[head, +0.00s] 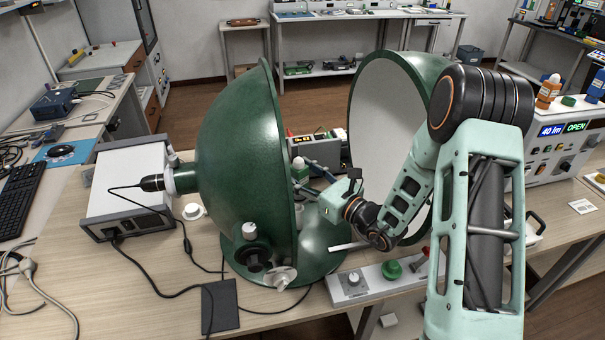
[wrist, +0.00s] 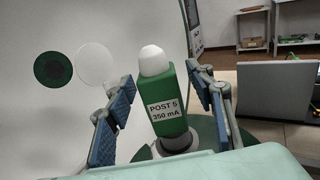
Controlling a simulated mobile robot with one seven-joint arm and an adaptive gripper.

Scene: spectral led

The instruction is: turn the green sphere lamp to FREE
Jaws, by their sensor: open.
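The green lamp (wrist: 168,108) stands upright in the wrist view, with a white domed top and a label reading "POST 5 350 mA". It sits on a grey round collar (wrist: 174,142); no FREE mark is readable there. My gripper (wrist: 160,80) is open, with one blue-padded finger on each side of the lamp and visible gaps between. In the head view my gripper (head: 312,184) reaches between the two halves of the opened green sphere. The lamp (head: 300,173) shows small there, beside the left half (head: 235,150). The right half (head: 388,130) shows its white inside.
A grey box (head: 125,185) stands left of the sphere, joined by a black cable. An instrument (head: 565,150) at right reads "40 lm OPEN".

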